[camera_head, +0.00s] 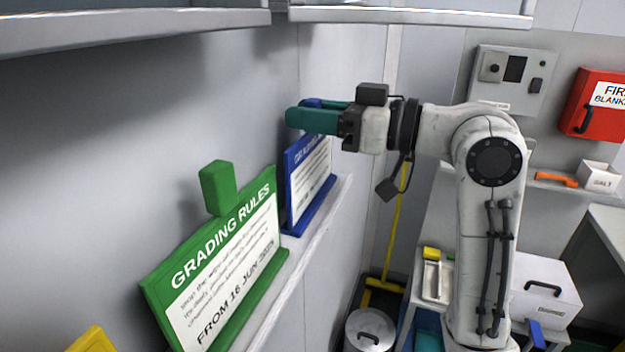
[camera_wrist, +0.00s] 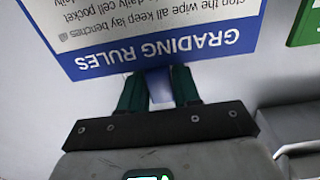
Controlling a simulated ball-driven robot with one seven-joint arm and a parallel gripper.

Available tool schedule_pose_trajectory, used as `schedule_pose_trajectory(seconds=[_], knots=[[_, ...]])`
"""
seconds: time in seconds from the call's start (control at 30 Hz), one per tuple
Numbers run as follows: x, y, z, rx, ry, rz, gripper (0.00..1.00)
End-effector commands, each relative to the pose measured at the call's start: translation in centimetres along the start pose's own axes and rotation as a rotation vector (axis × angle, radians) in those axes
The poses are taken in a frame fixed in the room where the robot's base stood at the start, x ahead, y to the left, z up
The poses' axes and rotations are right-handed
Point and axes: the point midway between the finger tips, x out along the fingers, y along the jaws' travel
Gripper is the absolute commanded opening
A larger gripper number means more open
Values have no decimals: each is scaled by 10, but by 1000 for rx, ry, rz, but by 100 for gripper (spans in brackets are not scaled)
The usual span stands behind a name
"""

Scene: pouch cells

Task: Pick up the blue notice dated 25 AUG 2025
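The blue notice (camera_head: 306,178) stands upright on the wall ledge in the head view, behind the green one. It has a blue border and a white text panel; its date cannot be read. In the wrist view the blue notice (camera_wrist: 150,60) appears upside down, headed GRADING RULES, with its lower part cut off. My gripper (camera_head: 312,112) is at its top, one teal finger on each side of its blue tab. In the wrist view the tab (camera_wrist: 160,88) fills most of the gap between the fingers; I cannot tell whether both press on it.
A green notice (camera_head: 225,265) dated 16 JUN 2025 stands nearer on the same ledge (camera_head: 290,275). A yellow notice (camera_head: 92,340) shows at the bottom left. A cabinet edge (camera_head: 410,16) hangs above. The grey wall is close behind the notices.

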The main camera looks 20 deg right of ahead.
Motion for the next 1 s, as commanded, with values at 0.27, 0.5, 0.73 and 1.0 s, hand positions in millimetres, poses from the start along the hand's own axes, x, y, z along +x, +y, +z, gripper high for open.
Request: schedule_pose_trajectory(seconds=[0.27,0.5,0.73,1.0], knots=[[0,0,0,0,0,0,5],[0,0,0,0,0,0,0],[0,0,-1,-1,1,0,0],[-5,0,-8,-4,2,0,0]])
